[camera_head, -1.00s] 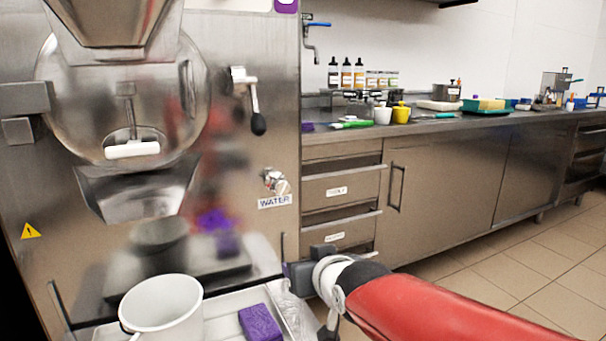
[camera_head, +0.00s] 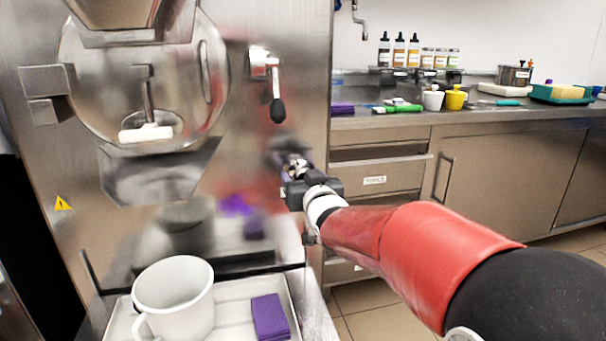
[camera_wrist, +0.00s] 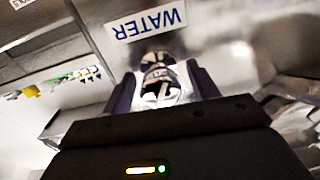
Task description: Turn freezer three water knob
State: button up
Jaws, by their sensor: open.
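The water knob (camera_wrist: 158,82) is a small metal fitting on the steel freezer front, beside the label "WATER" (camera_wrist: 145,22), which appears upside down in the wrist view. In the head view the knob (camera_head: 295,163) shows just beyond my gripper (camera_head: 292,178), which covers the label. In the wrist view my gripper (camera_wrist: 162,92) is open, with one finger on each side of the knob. I cannot tell whether the fingers touch it. The freezer (camera_head: 235,130) has a round glass-like front door and a black-tipped lever (camera_head: 277,100).
A white tray (camera_head: 235,290) below holds a white pitcher (camera_head: 172,300) and a purple sponge (camera_head: 270,317). A counter (camera_head: 400,118) with bottles and cups stands to the right, over drawers. Open tiled floor lies at the lower right.

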jog(key=shift+w+a, duration=0.1)
jog(key=shift+w, duration=0.2)
jog(key=c, duration=1)
